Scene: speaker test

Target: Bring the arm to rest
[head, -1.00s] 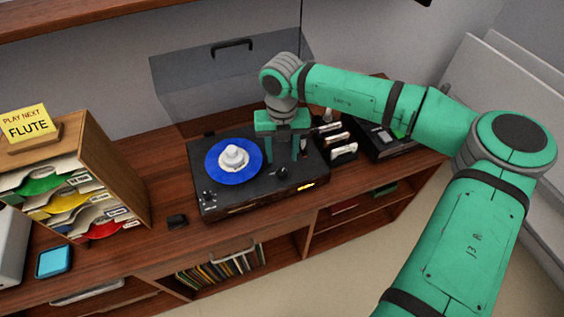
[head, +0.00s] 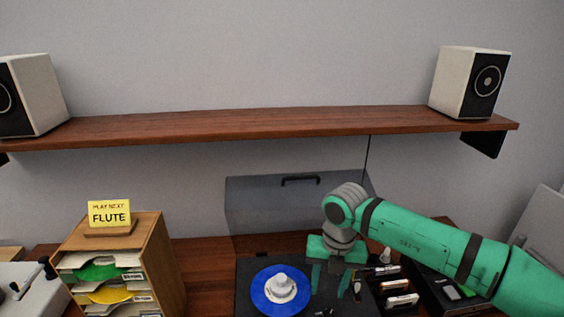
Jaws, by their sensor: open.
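My gripper (head: 336,283) points down at the right part of the record player (head: 250,272), beside the blue disc (head: 263,301). Its two green fingers stand apart with nothing seen between them. The wrist and arm reach in from the right. The blue disc lies on the player with a white stepped piece (head: 281,287) at its centre. The front of the player is cut off by the bottom edge of the head view.
A clear raised lid (head: 270,205) stands behind the player. A wall shelf (head: 250,124) holds a left speaker (head: 38,95) and a right speaker (head: 467,83). A wooden sleeve rack (head: 155,265) with a "FLUTE" card (head: 109,214) stands left. Small cartridges (head: 398,287) stand right of my gripper.

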